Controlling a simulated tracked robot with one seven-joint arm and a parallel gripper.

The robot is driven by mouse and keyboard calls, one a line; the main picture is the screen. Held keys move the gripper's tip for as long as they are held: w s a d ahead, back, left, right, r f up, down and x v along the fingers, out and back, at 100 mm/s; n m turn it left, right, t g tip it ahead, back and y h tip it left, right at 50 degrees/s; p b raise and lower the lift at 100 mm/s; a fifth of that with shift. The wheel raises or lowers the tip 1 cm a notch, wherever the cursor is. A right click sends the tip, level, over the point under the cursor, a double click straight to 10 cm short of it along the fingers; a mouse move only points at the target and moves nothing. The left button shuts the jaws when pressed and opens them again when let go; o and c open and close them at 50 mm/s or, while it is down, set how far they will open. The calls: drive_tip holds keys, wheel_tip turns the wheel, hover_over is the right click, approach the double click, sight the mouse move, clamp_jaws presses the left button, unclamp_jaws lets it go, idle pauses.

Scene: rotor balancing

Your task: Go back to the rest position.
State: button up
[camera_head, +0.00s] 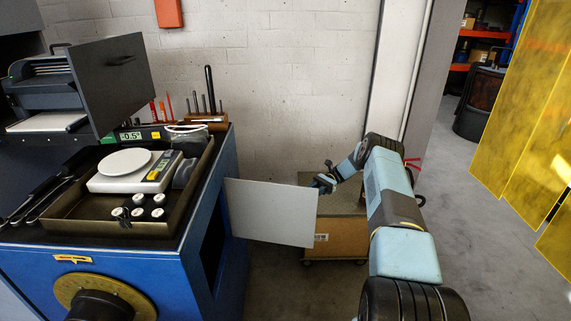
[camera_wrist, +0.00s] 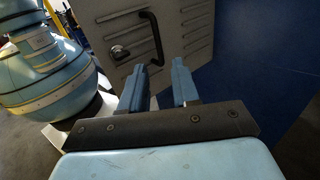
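My gripper (camera_head: 322,184) is at the end of my arm, right of the blue cabinet in the head view. It is close to the far upper right edge of an open grey door panel (camera_head: 270,213). In the wrist view its two blue fingers (camera_wrist: 158,80) stand apart with nothing seen between them. Beyond the fingertips is the grey louvred door face (camera_wrist: 190,40) with a black handle (camera_wrist: 152,38) and a round lock (camera_wrist: 119,52). I cannot tell how far the fingertips are from it.
The blue cabinet (camera_head: 215,200) carries a dark tray (camera_head: 60,222) with a white scale (camera_head: 130,172) and several small weights. A cardboard box (camera_head: 340,238) on a low trolley stands behind the door. Yellow translucent panels (camera_head: 525,100) are at the right. Floor between is clear.

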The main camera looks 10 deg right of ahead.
drive_tip(key=s+a+r+n+t+h, duration=0.1)
drive_tip(key=a+r+h, duration=0.2)
drive_tip(key=r, duration=0.7)
drive_tip(key=a+r+n+h, duration=0.2)
drive_tip(key=a+r, duration=0.1)
drive_tip(key=r, duration=0.6)
drive_tip(key=s+a+r+n+t+h, duration=0.1)
drive_tip(key=s+a+r+t+h, duration=0.15)
drive_tip(key=s+r, duration=0.45)
drive_tip(key=s+a+r+n+t+h, duration=0.1)
drive_tip(key=s+r+n+h, duration=0.15)
drive_tip(key=r, duration=0.75)
drive_tip(key=s+a+r+n+t+h, duration=0.1)
drive_tip(key=s+r+t+h, duration=0.1)
drive_tip(key=s+r, duration=0.5)
drive_tip(key=s+a+r+n+t+h, duration=0.1)
drive_tip(key=s+r+t+h, duration=0.15)
drive_tip(key=s, duration=0.85)
drive_tip(key=s+d+n+t+h, duration=0.1)
drive_tip(key=s+t, duration=0.4)
drive_tip(key=s, duration=1.1)
drive_tip(key=shift+s+d+n+t, duration=0.35)
drive_tip(key=shift+d+n, duration=0.25)
drive_tip(key=shift+n, duration=0.65)
